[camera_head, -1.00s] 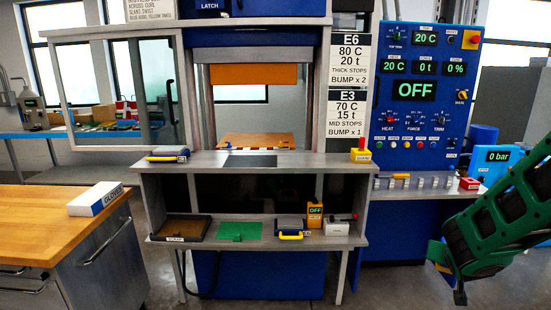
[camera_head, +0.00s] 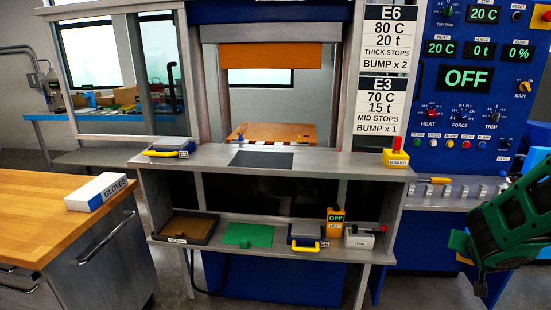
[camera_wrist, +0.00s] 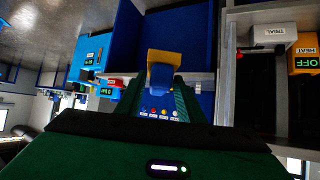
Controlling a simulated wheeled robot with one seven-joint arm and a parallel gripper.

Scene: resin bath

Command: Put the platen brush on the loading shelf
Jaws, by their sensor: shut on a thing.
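In the wrist view my gripper (camera_wrist: 167,80) is shut on a tan-yellow block with a blue edge, seemingly the platen brush (camera_wrist: 164,62). Its bristles cannot be made out. In the head view my green arm is at the lower right; the fingers and the brush cannot be made out there. The grey upper shelf in front of the press, seemingly the loading shelf (camera_head: 325,163), crosses the middle. My arm is to the right of it.
On the upper shelf are a yellow-handled mould (camera_head: 168,151) at left, a dark plate (camera_head: 262,160) and a yellow guard box (camera_head: 396,158) at right. The lower shelf holds a scrap tray (camera_head: 184,228), green mat (camera_head: 248,235), another mould (camera_head: 305,238) and heat box (camera_head: 336,222).

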